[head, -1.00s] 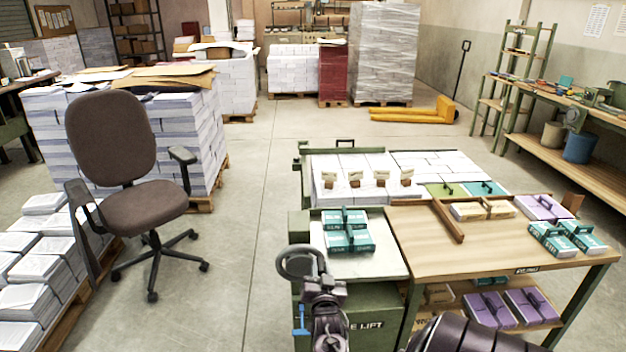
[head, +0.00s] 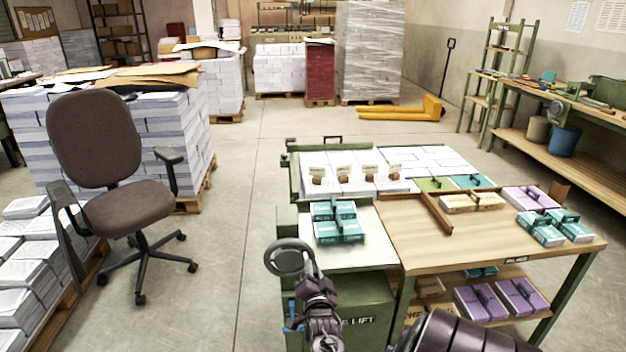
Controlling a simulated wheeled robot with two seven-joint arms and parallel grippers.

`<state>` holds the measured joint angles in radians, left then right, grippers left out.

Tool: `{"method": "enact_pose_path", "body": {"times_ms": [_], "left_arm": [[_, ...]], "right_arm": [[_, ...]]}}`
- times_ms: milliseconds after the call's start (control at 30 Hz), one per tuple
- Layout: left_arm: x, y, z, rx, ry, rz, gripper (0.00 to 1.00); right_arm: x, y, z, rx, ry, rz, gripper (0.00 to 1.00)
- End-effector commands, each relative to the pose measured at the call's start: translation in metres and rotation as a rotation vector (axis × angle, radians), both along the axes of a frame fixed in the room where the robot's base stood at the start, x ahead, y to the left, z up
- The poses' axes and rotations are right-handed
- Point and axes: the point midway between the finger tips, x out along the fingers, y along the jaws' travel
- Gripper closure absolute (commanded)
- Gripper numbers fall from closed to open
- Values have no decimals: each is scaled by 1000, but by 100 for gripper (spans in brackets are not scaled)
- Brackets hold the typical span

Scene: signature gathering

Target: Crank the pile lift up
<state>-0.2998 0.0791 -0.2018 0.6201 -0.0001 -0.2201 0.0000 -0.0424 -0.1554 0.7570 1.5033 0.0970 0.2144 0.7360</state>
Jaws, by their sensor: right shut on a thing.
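The pile lift (head: 352,304) is a green cabinet, low in the middle of the head view, with lettering partly hidden by my arm. On its pale top (head: 362,255) sit teal bundles (head: 337,222). A dark round handwheel (head: 290,257) is at its near left corner. My right gripper (head: 306,277) is at the wheel's lower right rim and shut on the handwheel; its fingertips are small and partly hidden. My left gripper is not in view.
A wooden bench (head: 490,246) adjoins the lift on the right, with teal and purple bundles. Behind the lift is a table with white stacks (head: 358,178). A brown chair (head: 115,205) stands at left. The floor between chair and lift is clear.

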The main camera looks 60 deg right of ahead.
Motion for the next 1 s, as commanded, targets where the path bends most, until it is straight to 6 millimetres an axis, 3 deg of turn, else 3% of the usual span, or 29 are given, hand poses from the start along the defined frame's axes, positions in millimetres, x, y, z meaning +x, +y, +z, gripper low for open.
{"method": "enact_pose_path", "body": {"times_ms": [333,367,500,833,1000], "left_arm": [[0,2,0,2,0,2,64],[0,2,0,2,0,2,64],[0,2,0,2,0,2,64],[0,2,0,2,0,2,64],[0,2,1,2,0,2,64]], "right_arm": [[0,1,-3,5,3,2,100],[0,1,-3,5,3,2,75],[0,1,-2,5,3,1,57],[0,1,1,2,1,1,56],[0,1,22,0,-2,0,56]]}}
